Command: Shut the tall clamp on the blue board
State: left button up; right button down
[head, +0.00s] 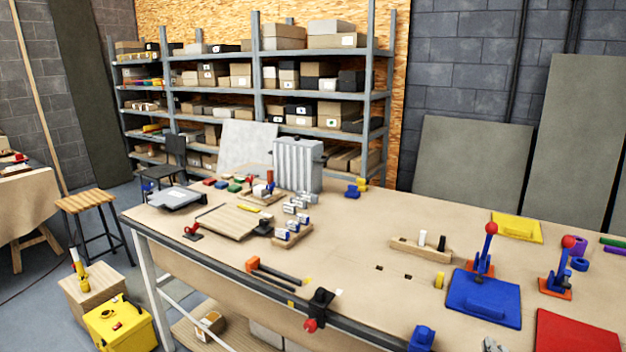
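The blue board (468,312) lies flat on the right part of the workbench, with a low blue block (484,308) on it. A tall clamp (482,254) stands at the board's back edge. It has an orange base, a blue body and a red ball knob on top of its handle. The handle stands upright. A second, similar clamp (557,272) with a red knob and orange base stands to the right of the blue board, its handle also raised. Neither of my grippers shows in this view.
A red board (577,332) lies front right and a yellow board (517,227) lies behind. A wooden block with pegs (421,249) and a yellow cylinder (439,281) are left of the clamp. A blue object (422,338) sits at the front edge. The bench's middle is mostly clear.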

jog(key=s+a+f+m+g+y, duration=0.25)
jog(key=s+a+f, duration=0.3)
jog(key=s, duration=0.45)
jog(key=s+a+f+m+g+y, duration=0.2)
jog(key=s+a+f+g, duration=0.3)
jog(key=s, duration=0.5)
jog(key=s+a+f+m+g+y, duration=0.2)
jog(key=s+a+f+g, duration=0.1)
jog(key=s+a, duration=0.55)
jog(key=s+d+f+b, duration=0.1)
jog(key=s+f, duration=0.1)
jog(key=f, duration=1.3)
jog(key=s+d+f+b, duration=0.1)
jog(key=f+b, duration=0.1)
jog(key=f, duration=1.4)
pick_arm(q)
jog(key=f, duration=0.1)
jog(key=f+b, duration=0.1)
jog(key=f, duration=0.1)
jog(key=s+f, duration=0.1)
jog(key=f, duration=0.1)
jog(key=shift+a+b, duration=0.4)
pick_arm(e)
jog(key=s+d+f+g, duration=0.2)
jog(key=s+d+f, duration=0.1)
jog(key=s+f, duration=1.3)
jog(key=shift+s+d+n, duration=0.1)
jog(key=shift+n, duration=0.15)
